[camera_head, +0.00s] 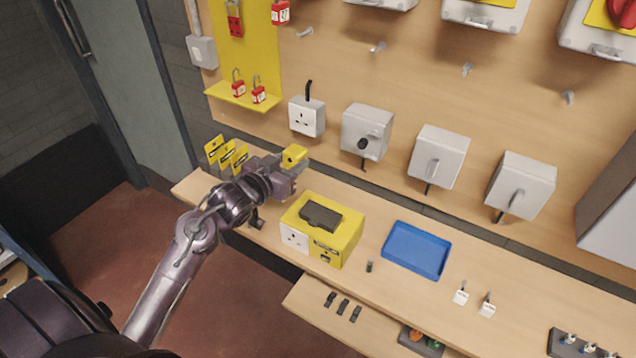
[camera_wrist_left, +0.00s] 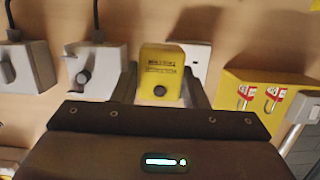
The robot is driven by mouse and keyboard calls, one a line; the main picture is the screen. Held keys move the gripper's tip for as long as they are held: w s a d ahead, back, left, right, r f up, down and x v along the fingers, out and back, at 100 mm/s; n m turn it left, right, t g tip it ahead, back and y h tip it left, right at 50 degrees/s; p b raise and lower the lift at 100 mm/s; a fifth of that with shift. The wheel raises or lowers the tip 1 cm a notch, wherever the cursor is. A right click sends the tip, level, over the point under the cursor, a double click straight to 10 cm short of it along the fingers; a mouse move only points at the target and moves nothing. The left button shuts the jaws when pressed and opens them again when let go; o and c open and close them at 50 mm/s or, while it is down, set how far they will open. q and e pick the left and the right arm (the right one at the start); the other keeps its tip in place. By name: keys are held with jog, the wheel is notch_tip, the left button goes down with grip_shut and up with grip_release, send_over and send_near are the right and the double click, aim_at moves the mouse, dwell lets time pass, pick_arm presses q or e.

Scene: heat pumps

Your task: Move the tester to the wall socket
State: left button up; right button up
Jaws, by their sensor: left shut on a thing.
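The tester (camera_head: 294,156) is a small yellow block held above the back of the bench. My left gripper (camera_head: 284,176) is shut on it. In the left wrist view the tester (camera_wrist_left: 160,72) sits between the two fingers (camera_wrist_left: 160,88), with dark print and a round dark spot on its face. The white wall socket (camera_head: 307,118) is on the wooden wall panel, just above the tester in the head view. In the left wrist view the wall socket (camera_wrist_left: 198,58) is partly hidden behind the tester. Whether they touch cannot be told. My right gripper is not in view.
A yellow box with a socket face (camera_head: 345,246) stands on the bench near my left arm. A blue tray (camera_head: 417,250) lies to its right. Yellow cards (camera_head: 227,153) stand left of the gripper. A grey rotary switch box (camera_head: 366,132) is right of the socket. Red padlocks (camera_head: 259,95) are upper left.

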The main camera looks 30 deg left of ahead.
pick_arm(q)
jog(key=a+r+p, duration=0.1)
jog(key=a+r, duration=0.1)
jog(key=a, duration=0.3)
jog(key=shift+a+r+b+x, duration=0.1)
jog(key=shift+r+b+x, duration=0.3)
jog(key=shift+x, duration=0.9)
jog(key=shift+a+r+b+x, duration=0.15)
jog(key=shift+b+x, duration=0.45)
jog(key=shift+x, duration=0.75)
jog(key=shift+a+r+b+x, duration=0.1)
jog(key=shift+r+b+x, duration=0.3)
jog(key=shift+x, duration=0.9)
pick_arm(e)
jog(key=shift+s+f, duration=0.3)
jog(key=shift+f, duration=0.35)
